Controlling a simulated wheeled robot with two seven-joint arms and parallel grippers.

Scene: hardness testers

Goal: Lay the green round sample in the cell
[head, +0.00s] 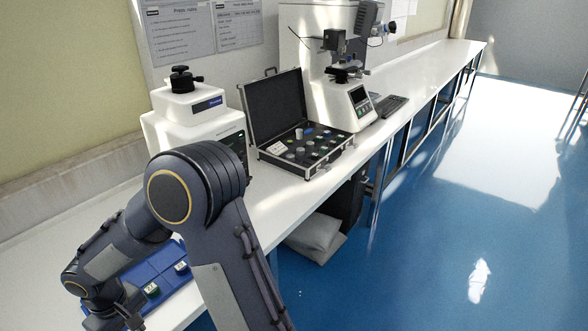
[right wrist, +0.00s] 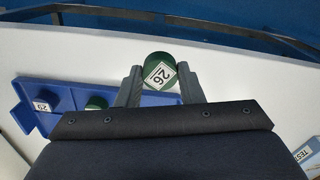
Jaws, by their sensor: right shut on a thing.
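The green round sample (right wrist: 160,72), with a white label reading 26, sits between the fingertips of my right gripper (right wrist: 159,80) in the right wrist view. The fingers are shut on its sides. A blue tray (right wrist: 66,92) lies to the left of the gripper there; it also shows at the lower left of the head view (head: 150,268). Another green piece (right wrist: 96,103) is in the tray beside the left finger, partly hidden. A piece labelled 29 (right wrist: 42,106) stands farther left in the tray. My left gripper is not in view.
An open black case (head: 304,147) with several small pieces stands on the white bench (head: 262,214). A white device (head: 195,108) and a tester (head: 350,105) stand along the wall. A box marked TEST (right wrist: 307,157) lies at the wrist view's lower right.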

